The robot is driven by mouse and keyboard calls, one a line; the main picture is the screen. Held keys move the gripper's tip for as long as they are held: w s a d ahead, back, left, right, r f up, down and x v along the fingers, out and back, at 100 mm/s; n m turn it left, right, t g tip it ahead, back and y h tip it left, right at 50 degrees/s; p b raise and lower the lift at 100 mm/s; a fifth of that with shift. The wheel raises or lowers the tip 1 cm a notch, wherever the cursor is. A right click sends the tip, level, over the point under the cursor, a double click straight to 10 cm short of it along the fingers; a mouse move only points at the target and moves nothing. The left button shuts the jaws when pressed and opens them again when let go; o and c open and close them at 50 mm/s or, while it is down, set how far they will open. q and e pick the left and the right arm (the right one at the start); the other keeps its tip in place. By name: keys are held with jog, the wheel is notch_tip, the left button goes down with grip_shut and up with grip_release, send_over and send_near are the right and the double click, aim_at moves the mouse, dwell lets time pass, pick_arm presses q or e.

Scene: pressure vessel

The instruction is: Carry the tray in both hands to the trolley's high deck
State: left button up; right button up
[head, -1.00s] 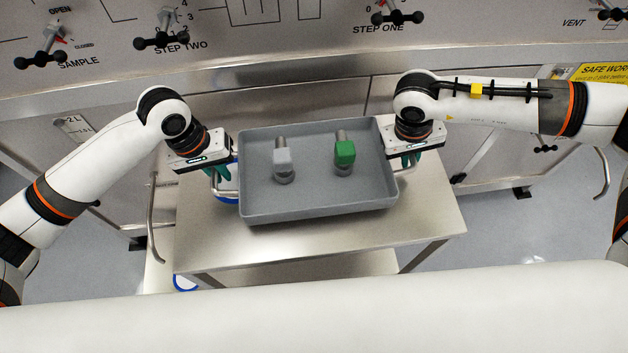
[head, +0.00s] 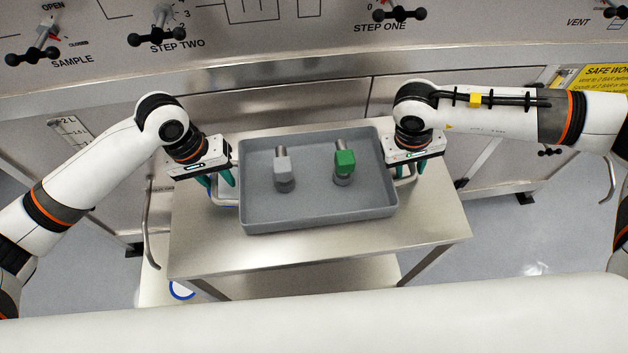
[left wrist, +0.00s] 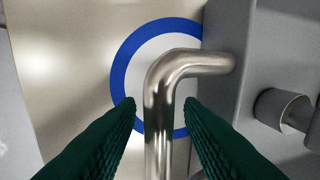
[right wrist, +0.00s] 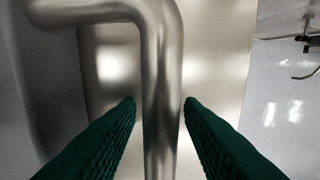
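The grey rectangular tray (head: 320,218) sits over the steel top deck of the trolley (head: 290,255); whether it touches the deck is hard to tell. It holds a grey-capped piece (head: 283,172) and a green-capped piece (head: 345,163). My left gripper (head: 226,182) is at the tray's left handle; in the left wrist view the handle (left wrist: 160,110) runs between the parted fingers (left wrist: 160,104). My right gripper (head: 404,172) is at the right handle; in the right wrist view that handle (right wrist: 160,90) also passes between parted fingers (right wrist: 160,102), with narrow gaps.
A blue ring mark (left wrist: 122,75) lies on the deck beneath the left handle. Another blue ring (head: 182,291) shows lower down at the trolley's left. The steel panel (head: 290,80) with black-knobbed valves stands close behind. The deck's front strip is bare.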

jog(key=shift+r, duration=0.3)
pick_arm(q)
notch_tip(320, 180, up, 11)
jog(key=a, duration=0.2)
pick_arm(e)
jog(key=v, duration=1.1)
jog(key=shift+r, duration=0.15)
pick_arm(q)
jog(key=shift+s, duration=0.15)
pick_arm(e)
jog(key=shift+a, duration=0.1)
